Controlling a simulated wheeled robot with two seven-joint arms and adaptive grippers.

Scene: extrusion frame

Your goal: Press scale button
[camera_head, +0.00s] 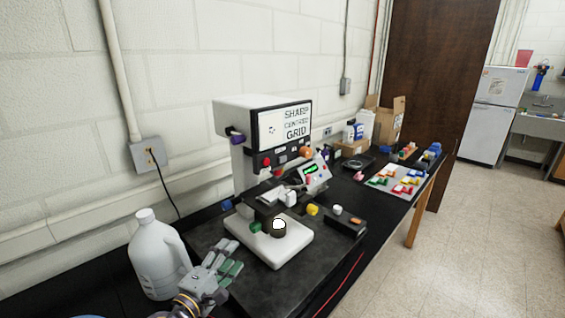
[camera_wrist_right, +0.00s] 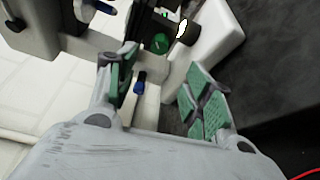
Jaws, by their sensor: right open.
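A small grey box with a lit green display (camera_head: 312,171) and red buttons stands behind the microscope-like device; I cannot tell for sure whether it belongs to the scale. My right gripper (camera_head: 229,261) is open and empty, left of the white base and apart from the buttons. In the right wrist view its green-padded fingers (camera_wrist_right: 160,90) are spread, with a blue knob (camera_wrist_right: 140,82) and a green knob (camera_wrist_right: 160,43) beyond them. My left gripper is not in view.
A white jug (camera_head: 158,258) stands close on the left of my right gripper. The device's upright carries a screen (camera_head: 285,125) reading "SHARP CENTERED GRID". A yellow knob (camera_head: 312,209) sits near the black box. Colored blocks and cardboard boxes (camera_head: 388,120) are farther back.

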